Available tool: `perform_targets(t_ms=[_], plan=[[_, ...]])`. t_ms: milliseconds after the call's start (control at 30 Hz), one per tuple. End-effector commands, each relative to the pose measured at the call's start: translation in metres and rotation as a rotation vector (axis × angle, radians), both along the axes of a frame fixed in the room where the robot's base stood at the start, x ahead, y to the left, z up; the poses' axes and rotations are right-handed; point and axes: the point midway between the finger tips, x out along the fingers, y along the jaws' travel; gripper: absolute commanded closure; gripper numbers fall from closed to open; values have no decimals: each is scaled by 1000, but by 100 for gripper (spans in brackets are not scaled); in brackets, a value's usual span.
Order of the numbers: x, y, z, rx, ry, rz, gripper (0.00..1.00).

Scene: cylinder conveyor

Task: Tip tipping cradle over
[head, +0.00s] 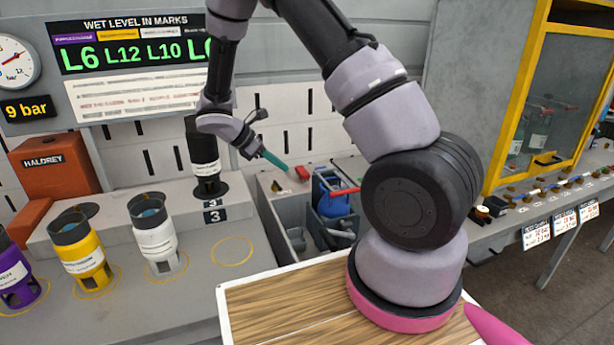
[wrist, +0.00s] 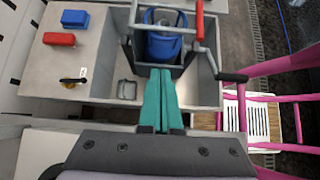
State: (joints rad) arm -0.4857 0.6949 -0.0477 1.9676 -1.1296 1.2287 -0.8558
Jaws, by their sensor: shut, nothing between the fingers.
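The tipping cradle (head: 318,190) is a dark frame holding a blue vessel (head: 334,204) over a grey trough, partly hidden behind my arm in the head view. In the wrist view the blue vessel (wrist: 163,42) sits in the grey frame, looking upright. My gripper (head: 283,166) has teal fingers, pressed together and empty. In the wrist view my gripper (wrist: 160,72) points at the cradle's near side; whether it touches the frame I cannot tell.
A red block (wrist: 59,39) and a blue block (wrist: 75,18) lie on the ledge left of the trough. Yellow (head: 83,252), white (head: 155,238) and black (head: 205,165) cylinders stand on the left bench. A yellow-framed cabinet (head: 545,95) is at the right.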

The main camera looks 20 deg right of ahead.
Motion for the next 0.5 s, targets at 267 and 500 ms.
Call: perform_targets(t_ms=[267, 500], plan=[[-1, -30, -29, -2, 4, -3, 100], [-1, -67, -66, -2, 4, -4, 100]])
